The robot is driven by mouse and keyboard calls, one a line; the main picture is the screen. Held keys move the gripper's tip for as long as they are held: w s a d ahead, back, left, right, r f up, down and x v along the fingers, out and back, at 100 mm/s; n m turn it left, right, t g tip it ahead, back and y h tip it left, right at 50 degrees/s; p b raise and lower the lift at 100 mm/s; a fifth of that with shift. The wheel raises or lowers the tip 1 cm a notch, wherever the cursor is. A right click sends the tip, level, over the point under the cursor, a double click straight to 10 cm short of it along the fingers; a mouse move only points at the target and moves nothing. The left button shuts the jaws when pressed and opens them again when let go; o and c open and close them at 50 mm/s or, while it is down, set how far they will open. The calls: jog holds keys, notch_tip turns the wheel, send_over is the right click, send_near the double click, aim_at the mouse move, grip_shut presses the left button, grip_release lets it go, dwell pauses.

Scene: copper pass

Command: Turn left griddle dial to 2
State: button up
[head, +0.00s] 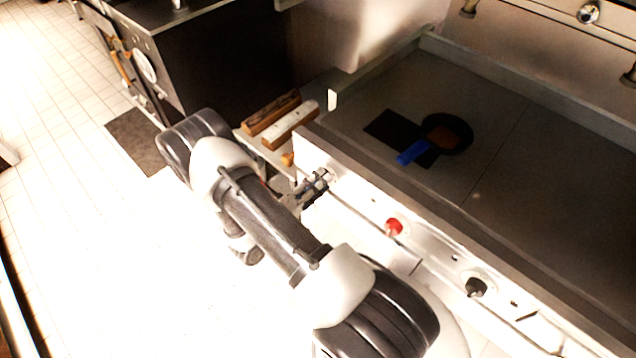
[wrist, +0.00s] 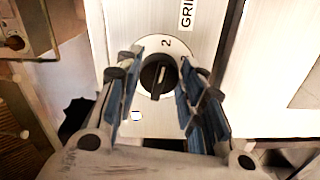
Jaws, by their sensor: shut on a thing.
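The left griddle dial (wrist: 159,75) is a black knob on a round white plate in the wrist view. The figure 2 shows at the top of the plate, and a pale line runs roughly up and down on the knob's lower part. Which end of the knob points at the 2 is hard to tell. My gripper (wrist: 163,68) has its blue-padded fingers on either side of the knob and is shut on it. In the head view my gripper (head: 318,185) is at the left end of the griddle's front panel, largely covering the dial.
A red knob (head: 394,226) and another black dial (head: 476,287) sit farther right on the panel. A pan (head: 448,132) with a blue handle is on the griddle top (head: 520,160). Wood-sided blocks (head: 271,112) lie on the ledge at left.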

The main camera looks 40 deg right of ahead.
jog(key=o, duration=1.1)
jog(key=shift+c, duration=0.2)
jog(key=s+a, duration=0.1)
jog(key=a, duration=1.1)
jog(key=shift+r, duration=0.1)
